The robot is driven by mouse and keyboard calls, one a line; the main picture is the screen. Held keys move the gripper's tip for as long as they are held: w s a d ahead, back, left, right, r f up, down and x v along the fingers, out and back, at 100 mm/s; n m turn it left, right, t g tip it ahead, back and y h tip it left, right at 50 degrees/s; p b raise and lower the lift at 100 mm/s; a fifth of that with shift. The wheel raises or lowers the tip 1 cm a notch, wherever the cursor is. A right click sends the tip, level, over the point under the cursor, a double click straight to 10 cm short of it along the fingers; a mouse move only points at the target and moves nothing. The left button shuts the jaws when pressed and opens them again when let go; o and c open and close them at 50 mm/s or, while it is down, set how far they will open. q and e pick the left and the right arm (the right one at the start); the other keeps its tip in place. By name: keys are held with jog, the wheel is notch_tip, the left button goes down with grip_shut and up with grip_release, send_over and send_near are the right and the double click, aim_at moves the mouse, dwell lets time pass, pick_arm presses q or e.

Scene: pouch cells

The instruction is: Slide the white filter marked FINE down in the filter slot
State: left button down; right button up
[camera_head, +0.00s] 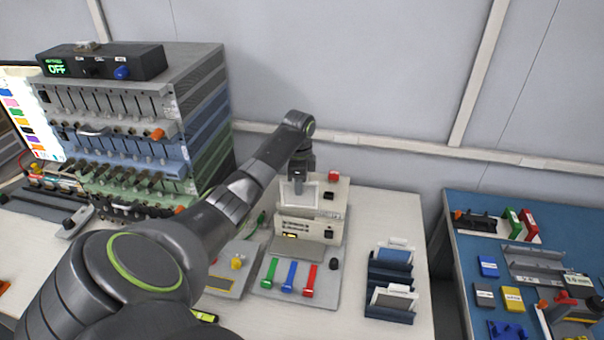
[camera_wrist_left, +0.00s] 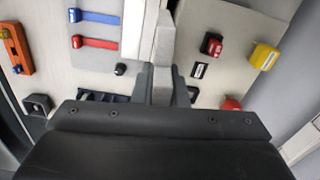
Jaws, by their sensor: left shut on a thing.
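My left gripper (camera_head: 299,186) is over the cream-coloured machine (camera_head: 322,232) in the middle of the table. It is shut on a pale, white-framed panel (camera_head: 288,195), which I take for the white filter. The panel is upright at the top of the machine. In the left wrist view, the fingers (camera_wrist_left: 163,88) pinch the filter's thin pale edge (camera_wrist_left: 164,38). I cannot read a FINE mark. The filter slot is hidden by the gripper and panel, so I cannot tell how deep the panel sits. My right gripper is not in view.
A dark blue rack (camera_head: 389,312) with several panels stands at the right. Green, blue and red levers (camera_head: 291,277) lie in front of the machine. A red button (camera_head: 333,176) is on its top. A tall instrument stack (camera_head: 195,115) stands left; a blue table (camera_head: 465,208) is far right.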

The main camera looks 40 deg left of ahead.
aim_at(296, 200)
pick_arm(q)
jog(key=shift+w+a+r+m, duration=0.15)
jog(key=shift+a+r+m, duration=0.2)
jog(key=shift+a+m, duration=0.3)
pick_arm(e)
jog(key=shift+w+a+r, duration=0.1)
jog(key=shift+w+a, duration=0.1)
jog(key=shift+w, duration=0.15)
pick_arm(q)
jog(key=shift+r, duration=0.1)
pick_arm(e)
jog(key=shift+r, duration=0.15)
pick_arm(q)
jog(key=shift+f+b, duration=0.95)
jog(key=shift+f, duration=2.85)
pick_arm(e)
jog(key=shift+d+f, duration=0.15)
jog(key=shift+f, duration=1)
pick_arm(q)
jog(key=shift+f, duration=0.3)
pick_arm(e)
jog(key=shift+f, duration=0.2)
